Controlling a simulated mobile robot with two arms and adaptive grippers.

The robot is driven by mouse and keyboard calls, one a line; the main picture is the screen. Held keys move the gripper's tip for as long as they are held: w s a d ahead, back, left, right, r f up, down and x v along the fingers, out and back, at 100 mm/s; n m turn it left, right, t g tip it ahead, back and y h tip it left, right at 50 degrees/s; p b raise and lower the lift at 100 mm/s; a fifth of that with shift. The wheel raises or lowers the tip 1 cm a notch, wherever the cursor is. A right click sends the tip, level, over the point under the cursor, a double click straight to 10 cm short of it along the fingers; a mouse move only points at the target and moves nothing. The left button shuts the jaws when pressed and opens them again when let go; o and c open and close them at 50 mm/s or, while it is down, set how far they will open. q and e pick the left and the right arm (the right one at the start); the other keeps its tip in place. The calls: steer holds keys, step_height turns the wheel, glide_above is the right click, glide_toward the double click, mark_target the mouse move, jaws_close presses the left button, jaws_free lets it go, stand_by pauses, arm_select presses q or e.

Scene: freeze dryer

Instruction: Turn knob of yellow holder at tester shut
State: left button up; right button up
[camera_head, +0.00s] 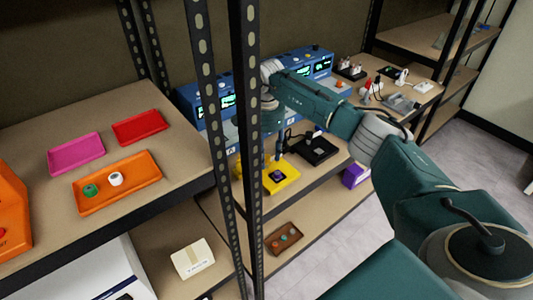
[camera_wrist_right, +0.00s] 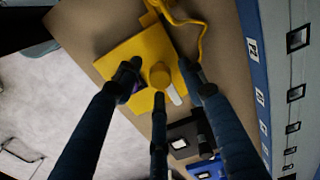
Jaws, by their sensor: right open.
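The yellow holder (camera_head: 288,184) lies on the shelf board in front of the blue testers. In the wrist view its yellow plate (camera_wrist_right: 112,62) carries a round yellow knob (camera_wrist_right: 159,75), with a pale lever-like piece (camera_wrist_right: 174,96) beside it. My right gripper (camera_head: 275,158) points down over the holder. In the wrist view the right gripper (camera_wrist_right: 160,80) is open, its three dark fingertips spread around the knob. I cannot tell whether any fingertip touches it. A dark purple part on the plate is mostly hidden behind one finger. My left gripper is not in view.
A black holder (camera_head: 322,152) lies close beside the yellow one. Blue testers (camera_head: 207,103) stand behind. Dark perforated rack posts (camera_head: 247,140) rise left of my right arm. An orange tray (camera_head: 140,192) is on the left shelf; a brown tray (camera_head: 272,245) is on the lower shelf.

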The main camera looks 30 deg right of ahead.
jaws_close()
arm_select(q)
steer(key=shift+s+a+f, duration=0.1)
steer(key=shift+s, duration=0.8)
arm_select(e)
steer(key=shift+m, duration=0.3)
steer(key=m, duration=0.4)
steer(key=shift+r, duration=0.1)
steer(key=m+p, duration=0.1)
steer(key=m, duration=0.3)
steer(key=m+p, duration=0.1)
steer(key=m, duration=0.4)
steer(key=shift+w, duration=0.1)
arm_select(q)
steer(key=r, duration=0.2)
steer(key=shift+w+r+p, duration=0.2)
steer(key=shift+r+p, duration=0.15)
arm_select(e)
steer(key=m, duration=0.4)
steer(key=shift+m, duration=0.3)
